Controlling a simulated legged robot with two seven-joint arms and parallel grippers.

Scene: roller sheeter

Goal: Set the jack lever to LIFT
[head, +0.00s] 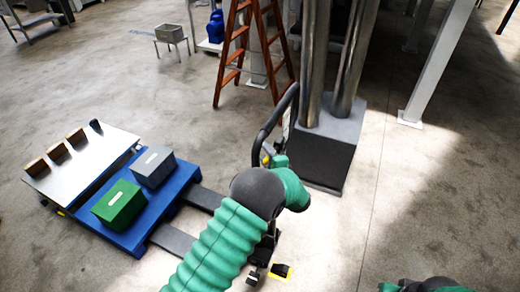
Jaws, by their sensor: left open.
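The pallet jack's black loop handle (264,134) stands upright right of the middle in the head view. Its dark forks (172,240) run left under a blue pallet (127,238). A small yellow part (266,160) shows low on the handle; I cannot tell whether it is the jack lever or how it is set. My left arm reaches up from the bottom in a green sleeve. My left gripper (275,159) is open beside the lower handle, and its fingers are largely hidden. My right arm shows only at the bottom right edge, its gripper out of view.
A green bin (119,205) and a grey bin (153,166) sit on the pallet. A low table (88,165) with brown blocks is at left. Floor at right is clear.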

